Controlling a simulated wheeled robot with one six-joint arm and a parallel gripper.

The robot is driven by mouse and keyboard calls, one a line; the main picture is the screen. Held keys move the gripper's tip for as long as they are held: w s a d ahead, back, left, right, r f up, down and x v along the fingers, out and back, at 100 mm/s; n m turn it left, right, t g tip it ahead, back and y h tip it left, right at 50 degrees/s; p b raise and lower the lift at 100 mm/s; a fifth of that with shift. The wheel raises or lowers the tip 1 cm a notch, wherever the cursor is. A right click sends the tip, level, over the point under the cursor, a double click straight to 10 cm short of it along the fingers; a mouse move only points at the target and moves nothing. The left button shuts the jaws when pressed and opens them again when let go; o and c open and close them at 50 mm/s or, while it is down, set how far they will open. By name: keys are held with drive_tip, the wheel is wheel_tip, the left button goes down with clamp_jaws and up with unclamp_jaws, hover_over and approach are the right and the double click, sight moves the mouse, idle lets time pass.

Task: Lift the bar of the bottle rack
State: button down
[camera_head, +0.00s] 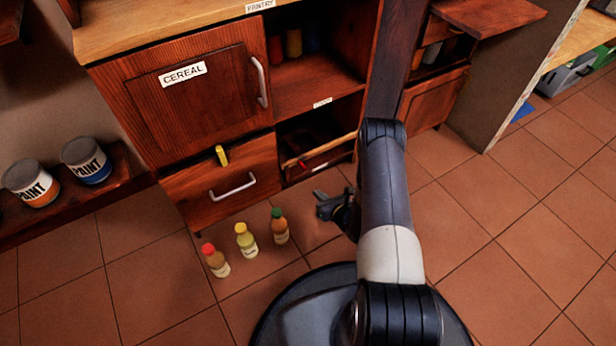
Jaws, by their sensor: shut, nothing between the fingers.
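The bottle rack appears to be the low open compartment (308,136) at the bottom right of the wooden cabinet. A light wooden bar (322,149) runs across its front, slightly slanted in the picture. Its right end is close to my arm and the dark upright panel. My gripper (322,204) is shut and empty, in front of and below the compartment, apart from the bar. Three small bottles stand upright on the floor left of my gripper: a red-capped one (215,261), a yellow-capped one (246,241) and a green-capped one (279,227).
A cereal door (200,97) and a drawer with a metal handle (232,187) lie left of the compartment. A small yellow object (221,156) is at the drawer's top edge. Two paint cans (86,161) sit on a low shelf at left.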

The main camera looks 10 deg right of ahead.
drive_tip(key=b+x, duration=0.5)
drive_tip(key=x, duration=0.6)
drive_tip(key=shift+s+d+r, duration=0.1)
drive_tip(key=shift+d+r, duration=0.1)
drive_tip(key=shift+r, duration=0.5)
drive_tip(key=shift+s+d+r, duration=0.15)
drive_tip(key=shift+d+r, duration=0.05)
drive_tip(key=shift+r, duration=0.5)
drive_tip(key=shift+s+d+r, duration=0.1)
drive_tip(key=shift+d+r, duration=0.05)
drive_tip(key=shift+r, duration=0.55)
